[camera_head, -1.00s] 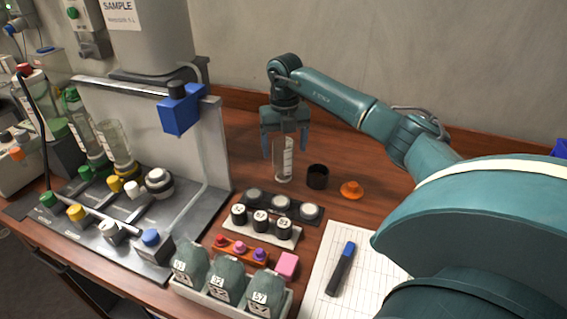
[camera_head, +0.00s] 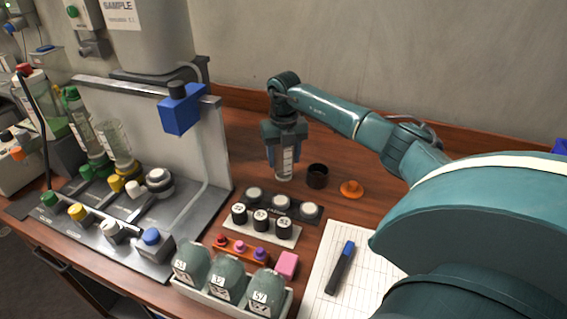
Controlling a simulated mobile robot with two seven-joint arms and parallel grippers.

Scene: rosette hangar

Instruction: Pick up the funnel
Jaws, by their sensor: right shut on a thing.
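The orange funnel (camera_head: 351,189) sits wide side down on the wooden bench, right of a small black cup (camera_head: 317,176). My right gripper (camera_head: 284,158) is left of the funnel and apart from it. It points down and is shut on a clear labelled glass cylinder (camera_head: 285,172), which stands upright and appears to rest on the bench. The fingers hide the upper part of the cylinder. My left gripper is out of view.
A marker (camera_head: 340,268) lies on gridded paper. A stand with a blue block (camera_head: 181,112) is at left. Bench behind the funnel is clear.

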